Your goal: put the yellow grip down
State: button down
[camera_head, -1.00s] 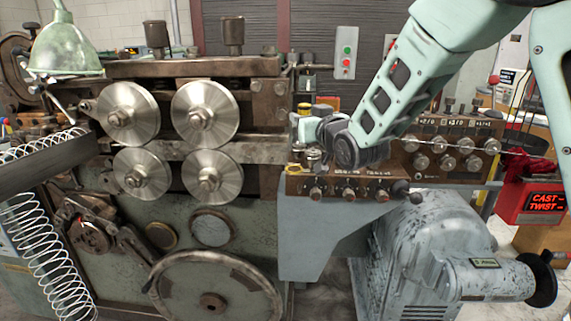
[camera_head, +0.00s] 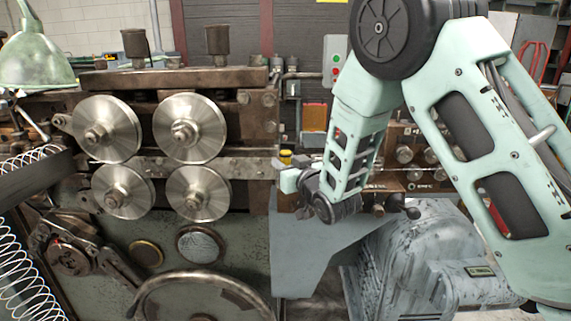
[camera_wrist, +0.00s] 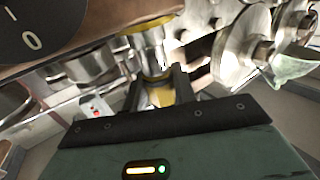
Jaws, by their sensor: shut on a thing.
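My gripper (camera_wrist: 158,88) is shut on the yellow grip (camera_wrist: 160,97), whose yellow part shows between the two dark fingers in the wrist view. Close beyond it in that view is a shiny metal cylinder with a yellow rim (camera_wrist: 148,24), beside the brown panel edge. I cannot tell whether the grip touches it. In the head view a small yellow piece with a dark top (camera_head: 286,157) shows just above my gripper (camera_head: 288,181), at the left end of the control panel. My gripper hides most of what lies below the yellow piece.
The coiler's large metal rollers (camera_head: 184,134) stand left of my gripper. The brown control panel (camera_head: 385,181) with its knobs lies behind and right of it. A pale blue-grey motor housing (camera_head: 410,265) sits below. In the wrist view, shiny metal parts (camera_wrist: 240,48) are close on the right.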

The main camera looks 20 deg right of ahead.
jog(key=shift+f, duration=0.15)
jog(key=shift+f, duration=0.15)
jog(key=c, duration=1.1)
grip_release()
